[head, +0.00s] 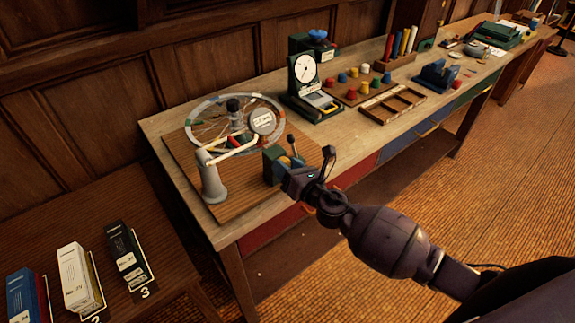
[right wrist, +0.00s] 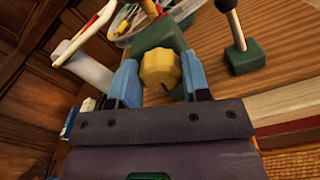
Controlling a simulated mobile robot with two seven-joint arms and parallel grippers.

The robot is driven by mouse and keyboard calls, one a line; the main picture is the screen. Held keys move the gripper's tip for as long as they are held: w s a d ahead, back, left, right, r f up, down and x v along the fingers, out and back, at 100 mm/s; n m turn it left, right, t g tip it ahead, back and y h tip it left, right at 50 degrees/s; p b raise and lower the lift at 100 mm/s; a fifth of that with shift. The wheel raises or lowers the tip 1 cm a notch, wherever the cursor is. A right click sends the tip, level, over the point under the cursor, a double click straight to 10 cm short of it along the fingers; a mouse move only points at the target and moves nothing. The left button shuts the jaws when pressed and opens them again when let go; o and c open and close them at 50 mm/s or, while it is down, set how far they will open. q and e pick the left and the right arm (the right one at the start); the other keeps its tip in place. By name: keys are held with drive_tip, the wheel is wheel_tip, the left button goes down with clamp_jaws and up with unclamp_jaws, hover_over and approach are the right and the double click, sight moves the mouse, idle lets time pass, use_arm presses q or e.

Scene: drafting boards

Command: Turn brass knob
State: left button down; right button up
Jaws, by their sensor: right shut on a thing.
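The brass knob (right wrist: 160,70) is yellow and lobed, on the front of a green block (right wrist: 158,36) in the right wrist view. The two blue fingers of my right gripper (right wrist: 161,82) stand on either side of it, shut on the knob. In the head view the right gripper (head: 297,175) reaches the green block (head: 278,163) on the wooden board (head: 240,182), hiding most of the knob. My left gripper is not in view.
A spoked wheel (head: 208,105) and a grey stand with a white arm (head: 213,185) are on the same board. A black-handled lever (right wrist: 237,35) on a green base stands close by on the right. A dial gauge (head: 304,70) and colored pegs stand farther along the bench.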

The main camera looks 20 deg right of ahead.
drive_tip(key=shift+n, duration=0.6)
drive_tip(key=o, duration=0.9)
drive_tip(key=shift+o, duration=0.2)
drive_tip(key=shift+s, duration=0.15)
drive_tip(key=v, duration=1)
drive_tip(key=shift+s+b, duration=0.25)
drive_tip(key=shift+b, duration=0.2)
drive_tip(key=shift+d, duration=0.1)
